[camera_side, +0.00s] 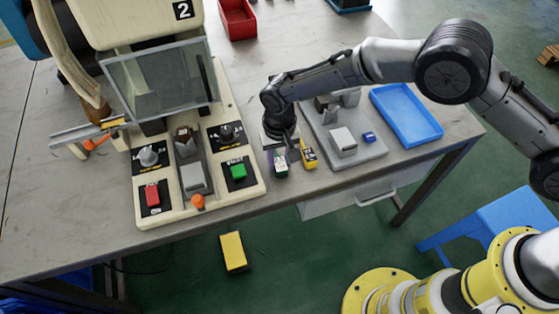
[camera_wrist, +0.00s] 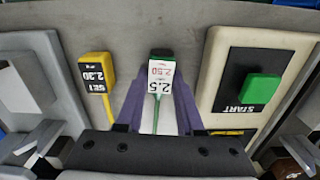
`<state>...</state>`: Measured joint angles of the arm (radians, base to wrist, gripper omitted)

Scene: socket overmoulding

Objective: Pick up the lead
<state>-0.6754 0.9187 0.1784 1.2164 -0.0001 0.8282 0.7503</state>
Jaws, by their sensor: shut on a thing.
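A green lead (camera_wrist: 156,115) with a dark end and a white tag (camera_wrist: 160,78) reading 2.5 and 2.50 lies between the purple fingers of my gripper (camera_wrist: 160,95) in the wrist view. My gripper (camera_side: 280,150) is shut on this lead. In the side view the lead's dark, labelled end (camera_side: 281,164) shows just below the fingers, close to the table's front edge. A yellow lead (camera_side: 309,158) is just right of it. In the wrist view the yellow lead (camera_wrist: 95,72), with its own label, lies left of the fingers, apart from them.
A cream press with a clear guard (camera_side: 160,80), red button (camera_side: 152,194) and green START button (camera_side: 238,172) stands left of my gripper. A grey fixture plate (camera_side: 372,150) with metal blocks is on the right, beside a blue tray (camera_side: 406,114). The table's front edge is close.

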